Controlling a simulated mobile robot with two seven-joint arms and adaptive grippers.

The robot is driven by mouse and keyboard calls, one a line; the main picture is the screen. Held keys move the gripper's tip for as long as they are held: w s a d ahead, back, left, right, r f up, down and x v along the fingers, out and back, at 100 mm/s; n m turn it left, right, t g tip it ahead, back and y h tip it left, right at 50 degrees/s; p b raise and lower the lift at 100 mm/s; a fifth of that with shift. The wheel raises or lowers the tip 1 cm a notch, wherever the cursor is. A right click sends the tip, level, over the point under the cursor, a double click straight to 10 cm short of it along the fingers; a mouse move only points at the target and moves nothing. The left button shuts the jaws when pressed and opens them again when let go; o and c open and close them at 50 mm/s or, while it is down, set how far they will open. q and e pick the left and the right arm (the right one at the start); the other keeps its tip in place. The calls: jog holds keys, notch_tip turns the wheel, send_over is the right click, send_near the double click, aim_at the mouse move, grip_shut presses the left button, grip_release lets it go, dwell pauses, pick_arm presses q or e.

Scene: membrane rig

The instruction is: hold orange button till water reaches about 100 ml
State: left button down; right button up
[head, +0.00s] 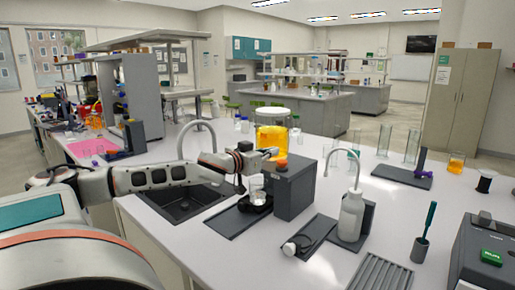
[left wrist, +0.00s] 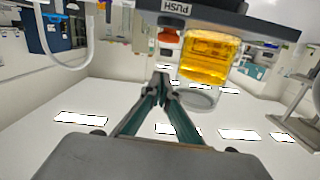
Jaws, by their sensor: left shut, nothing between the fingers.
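The orange button (head: 282,163) sits on top of a dark grey box (head: 298,188). The button also shows in the left wrist view (left wrist: 169,35), upside down, beside a "PUSH" label. My left gripper (head: 274,153) is shut and empty, its fingertips just above and near the button. In the left wrist view the fingertips (left wrist: 162,76) look apart from the button. A clear beaker (head: 257,183) stands on a black base in front of the box, partly behind my gripper. Its water level is too small to read. My right gripper is not in view.
A jar of amber liquid (head: 271,137) stands behind the button. A sink (head: 182,205) lies left of the box, under my arm. A white wash bottle (head: 351,215) stands to the right. Glass cylinders (head: 412,145) stand further right.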

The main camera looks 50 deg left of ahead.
pick_arm(q)
jog(key=s+p, duration=0.3)
jog(key=s, duration=0.3)
jog(key=shift+s+d, duration=0.2)
jog(key=shift+d, duration=0.05)
dwell(0.3)
jog(key=shift+r, duration=0.1)
dwell(0.7)
